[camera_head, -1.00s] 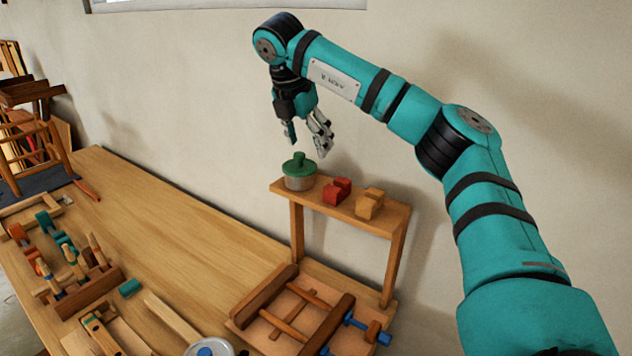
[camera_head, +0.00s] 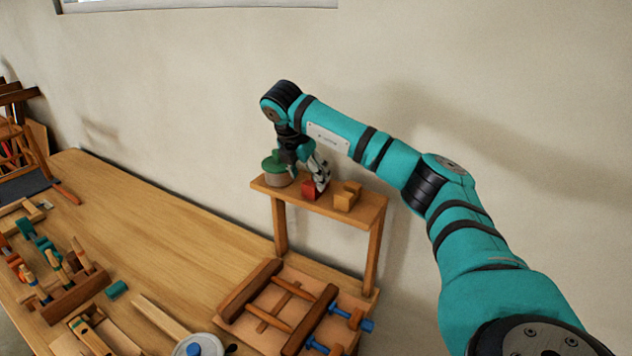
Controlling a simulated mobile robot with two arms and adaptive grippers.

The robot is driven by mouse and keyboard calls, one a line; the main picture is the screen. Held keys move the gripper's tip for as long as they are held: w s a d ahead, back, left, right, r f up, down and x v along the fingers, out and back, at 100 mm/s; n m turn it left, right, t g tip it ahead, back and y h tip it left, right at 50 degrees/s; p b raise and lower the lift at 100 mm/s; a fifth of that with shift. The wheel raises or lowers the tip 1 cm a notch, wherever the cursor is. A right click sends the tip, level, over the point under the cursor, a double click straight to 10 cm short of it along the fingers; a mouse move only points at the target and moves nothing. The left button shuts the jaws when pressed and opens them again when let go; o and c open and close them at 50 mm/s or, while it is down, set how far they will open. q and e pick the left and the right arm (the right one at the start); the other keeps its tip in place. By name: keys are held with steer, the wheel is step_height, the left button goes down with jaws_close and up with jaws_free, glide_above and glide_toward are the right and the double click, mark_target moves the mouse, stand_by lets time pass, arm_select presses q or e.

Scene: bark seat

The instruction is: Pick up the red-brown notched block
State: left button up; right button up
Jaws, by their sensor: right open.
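The red-brown notched block (camera_head: 309,191) sits on the small raised wooden shelf (camera_head: 362,213), between a green-lidded pot (camera_head: 276,178) and an orange-tan notched block (camera_head: 346,198). My right gripper (camera_head: 308,178) points down at the red-brown block and is open. Its fingers cover the block's upper part and right side; I cannot tell whether they touch it. One finger also overlaps the pot's right edge in the picture. My left gripper is not in view.
Below the shelf, a workbench (camera_head: 165,220) holds a wooden frame in clamps (camera_head: 283,293), a tool rack (camera_head: 75,296), a teal block (camera_head: 116,289) and a round tin (camera_head: 215,347). A plain wall stands close behind the shelf. The bench's middle is clear.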

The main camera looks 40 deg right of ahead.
mark_target(311, 183)
steer(key=p+x, duration=0.2)
steer(key=x, duration=0.1)
steer(key=shift+s+d+f, duration=0.1)
steer(key=shift+d+f, duration=0.05)
steer(key=shift+f, duration=0.25)
steer(key=c, duration=1.3)
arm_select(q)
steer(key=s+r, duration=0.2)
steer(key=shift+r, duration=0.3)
arm_select(e)
steer(key=shift+o, duration=0.2)
